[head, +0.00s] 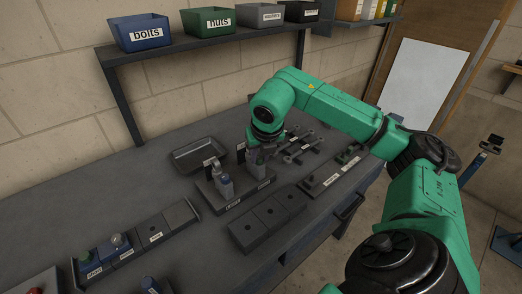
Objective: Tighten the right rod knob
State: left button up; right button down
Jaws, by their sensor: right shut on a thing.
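The tube chassis (217,204) is a dark fixture with labels on its front, standing on the grey workbench. A grey and blue upright part (225,186) stands on its left half, with a small labelled plate (211,162) behind it. My right gripper (259,159) points down over the right half of the chassis. It is shut on the right rod knob, which is mostly hidden behind the fingers and wrist. My left gripper is not in view.
An empty tray (199,154) lies behind the chassis. Wrenches (297,152) lie to the right. A dark block (268,221) with round recesses sits in front. A long labelled holder (152,236) is at left. Bins (141,33) stand on the shelf above.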

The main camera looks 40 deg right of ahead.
jog(key=m, duration=0.1)
jog(key=m+h+p, duration=0.1)
jog(key=shift+w+a+r+m, duration=0.15)
jog(key=shift+r+m, duration=0.05)
jog(key=shift+m, duration=0.2)
jog(key=m, duration=0.2)
jog(key=m+g+h+p, duration=0.1)
jog(key=m, duration=0.1)
jog(key=shift+w+a+g, duration=0.1)
jog(key=shift+w+g, duration=0.05)
jog(key=shift+g, duration=0.15)
jog(key=shift+w+m+g+h+p, duration=0.15)
jog(key=shift+m+g+p, duration=0.3)
jog(key=shift+m, duration=0.6)
jog(key=shift+m+g+h+p, duration=0.2)
jog(key=shift+m+p, duration=0.35)
jog(key=shift+m, duration=0.5)
jog(key=c, duration=0.7)
grip_release()
jog(key=shift+o, duration=0.3)
jog(key=shift+f, duration=0.15)
